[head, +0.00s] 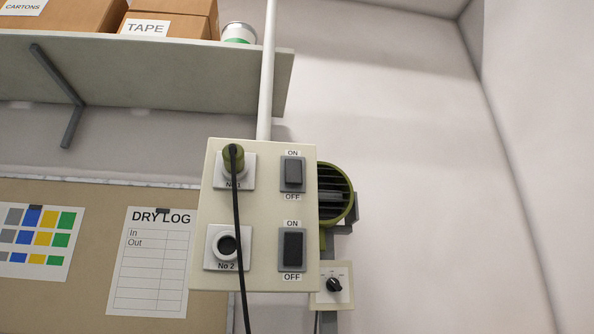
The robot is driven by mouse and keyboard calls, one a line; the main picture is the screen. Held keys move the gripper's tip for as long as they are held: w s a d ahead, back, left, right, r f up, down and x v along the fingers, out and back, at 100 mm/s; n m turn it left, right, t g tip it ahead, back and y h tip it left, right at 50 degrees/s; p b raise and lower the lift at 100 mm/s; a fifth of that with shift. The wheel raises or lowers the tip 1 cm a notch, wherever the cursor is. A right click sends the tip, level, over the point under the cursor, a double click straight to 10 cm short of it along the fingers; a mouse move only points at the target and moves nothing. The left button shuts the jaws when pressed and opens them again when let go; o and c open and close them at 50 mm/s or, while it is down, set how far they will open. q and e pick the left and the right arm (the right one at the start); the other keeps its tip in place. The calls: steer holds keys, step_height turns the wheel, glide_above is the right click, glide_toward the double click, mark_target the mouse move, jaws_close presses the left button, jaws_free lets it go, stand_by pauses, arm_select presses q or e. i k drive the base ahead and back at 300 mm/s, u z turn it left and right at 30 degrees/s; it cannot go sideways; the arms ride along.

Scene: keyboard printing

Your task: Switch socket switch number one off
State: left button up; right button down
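A cream socket panel (264,200) is fixed to the wall in the middle of the head view. I cannot tell surely which way either rocker is tipped. Neither gripper shows.
A green slatted fan or heater (336,193) sits right behind the panel. A small dial box (332,285) is below it. A shelf (150,75) with cartons (168,22) overhangs at upper left. A pinboard (90,200) with a dry log sheet (150,262) is at left. The right wall is bare.

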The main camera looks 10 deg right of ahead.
mark_target(292, 167)
steer(key=k, duration=0.5)
steer(key=u, duration=1.35)
steer(key=i, duration=1.1)
steer(key=z, duration=2.5)
